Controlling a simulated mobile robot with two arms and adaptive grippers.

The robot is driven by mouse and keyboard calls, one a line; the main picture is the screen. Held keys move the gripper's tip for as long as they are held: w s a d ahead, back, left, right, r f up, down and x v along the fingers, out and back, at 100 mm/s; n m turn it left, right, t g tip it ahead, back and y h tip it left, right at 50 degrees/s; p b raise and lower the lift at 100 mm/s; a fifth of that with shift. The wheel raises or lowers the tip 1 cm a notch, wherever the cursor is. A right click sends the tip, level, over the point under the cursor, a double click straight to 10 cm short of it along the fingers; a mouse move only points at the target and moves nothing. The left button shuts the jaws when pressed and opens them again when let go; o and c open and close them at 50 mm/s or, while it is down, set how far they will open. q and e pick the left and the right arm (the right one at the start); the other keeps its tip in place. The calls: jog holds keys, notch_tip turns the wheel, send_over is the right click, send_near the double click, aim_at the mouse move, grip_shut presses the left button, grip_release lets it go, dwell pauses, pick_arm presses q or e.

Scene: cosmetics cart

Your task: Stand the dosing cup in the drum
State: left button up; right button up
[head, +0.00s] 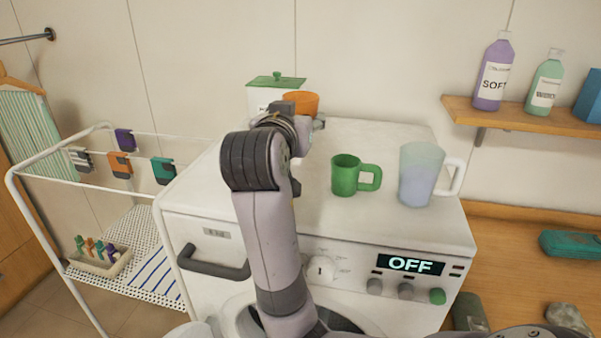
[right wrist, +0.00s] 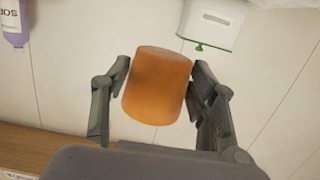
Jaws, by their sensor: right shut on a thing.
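My right gripper (right wrist: 163,72) is shut on an orange cup (right wrist: 157,88), which looks like the dosing cup. The fingers press on its two sides, and its closed end shows in the right wrist view. In the head view the orange cup (head: 304,102) is at the back of the washing machine top, partly behind the gripper (head: 303,120); I cannot tell how high it is held. The washing machine (head: 405,235) has a round front door (head: 340,322) at the bottom edge, mostly hidden by my arm. The drum inside is not visible. My left gripper is not in view.
A green mug (head: 345,177) and a translucent jug (head: 417,178) stand on the machine top, right of my arm. A white box with green lid (head: 276,80) is behind the cup. A drying rack (head: 85,210) stands left; a shelf (head: 520,117) with bottles is right.

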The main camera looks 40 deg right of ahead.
jog(key=f, duration=0.7)
jog(key=shift+w+d+f+p, duration=0.2)
jog(key=shift+d+p, duration=0.15)
jog(key=shift+s+a+f, duration=0.1)
jog(key=shift+f, duration=0.5)
notch_tip(320, 180, down, 4)
jog(key=shift+r+p, duration=0.1)
jog(key=shift+p, duration=0.2)
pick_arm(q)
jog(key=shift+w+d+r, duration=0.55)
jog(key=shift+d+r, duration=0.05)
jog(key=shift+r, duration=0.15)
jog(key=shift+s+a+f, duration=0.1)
pick_arm(e)
jog(key=shift+f, duration=0.3)
jog(key=o, duration=1.2)
jog(key=shift+r, duration=0.15)
